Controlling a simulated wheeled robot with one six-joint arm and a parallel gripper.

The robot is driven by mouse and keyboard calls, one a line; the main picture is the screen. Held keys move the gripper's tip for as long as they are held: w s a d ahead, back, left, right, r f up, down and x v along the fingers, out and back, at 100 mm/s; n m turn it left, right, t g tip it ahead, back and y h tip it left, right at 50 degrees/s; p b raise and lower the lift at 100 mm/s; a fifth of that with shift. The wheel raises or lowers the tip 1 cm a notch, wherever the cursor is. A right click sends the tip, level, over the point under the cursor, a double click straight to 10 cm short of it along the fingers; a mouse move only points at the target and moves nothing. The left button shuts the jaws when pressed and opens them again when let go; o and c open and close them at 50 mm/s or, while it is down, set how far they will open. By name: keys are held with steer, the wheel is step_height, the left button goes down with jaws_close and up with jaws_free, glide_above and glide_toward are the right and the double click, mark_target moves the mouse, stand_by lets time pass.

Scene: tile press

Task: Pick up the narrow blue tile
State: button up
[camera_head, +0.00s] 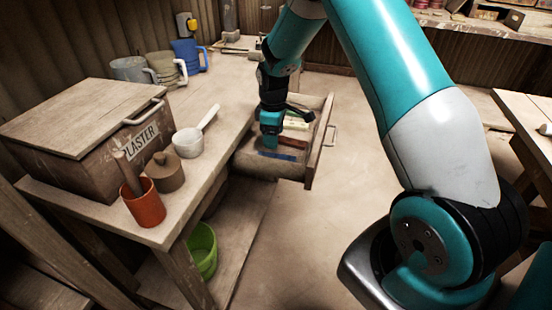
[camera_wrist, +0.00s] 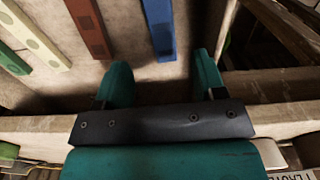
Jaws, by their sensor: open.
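The narrow blue tile (camera_wrist: 159,28) lies in the open drawer, at the top middle of the wrist view. In the head view it is a thin blue strip (camera_head: 277,156) near the drawer's front-left part. My gripper (camera_wrist: 160,72) is open and empty, its two teal fingers spread apart. The blue tile's near end lies in line with the gap between the fingers, nearer the right finger. In the head view my gripper (camera_head: 269,143) is over the drawer, pointing down. The tile's far end is cut off in the wrist view.
A red-brown tile (camera_wrist: 89,28), a cream tile (camera_wrist: 35,38) and a green tile (camera_wrist: 12,58) lie left of the blue one. The drawer's wooden front (camera_head: 319,145) and walls stand close around my gripper. A plaster box (camera_head: 85,150) and cups stand on the bench.

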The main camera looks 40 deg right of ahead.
mark_target(274, 156)
steer(key=shift+s+f+p, duration=0.15)
steer(key=shift+f+p, duration=0.15)
steer(key=shift+f, duration=3.3)
steer(key=c, duration=1.1)
steer(key=shift+o, duration=0.2)
steer(key=shift+r, duration=0.15)
